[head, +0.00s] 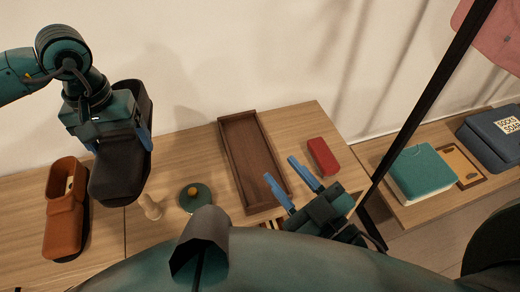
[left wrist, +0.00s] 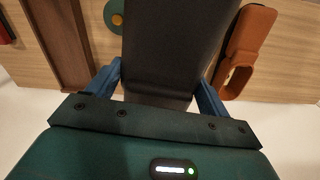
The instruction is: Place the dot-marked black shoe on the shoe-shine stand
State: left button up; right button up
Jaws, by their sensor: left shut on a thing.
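My left gripper (head: 118,140) is shut on a black shoe (head: 121,172) and holds it over the left part of the table. I see no dot on the sides in view. A small pale wooden foot-shaped piece (head: 150,207), perhaps part of the shoe-shine stand, shows just right of and below the shoe; its base is hard to make out. My right gripper (head: 281,169) is open and empty, low near the wooden tray's right side.
A brown shoe (head: 64,212) is on the table at left. A green round tin with an orange knob (head: 195,196), an empty wooden tray (head: 252,155) and a red case (head: 322,156) lie to the right.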

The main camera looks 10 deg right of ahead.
aim_at(251, 157)
jog(key=i+l+u, duration=0.1)
jog(key=l, duration=1.5)
jog(key=i+u, duration=0.05)
jog(key=i, duration=0.05)
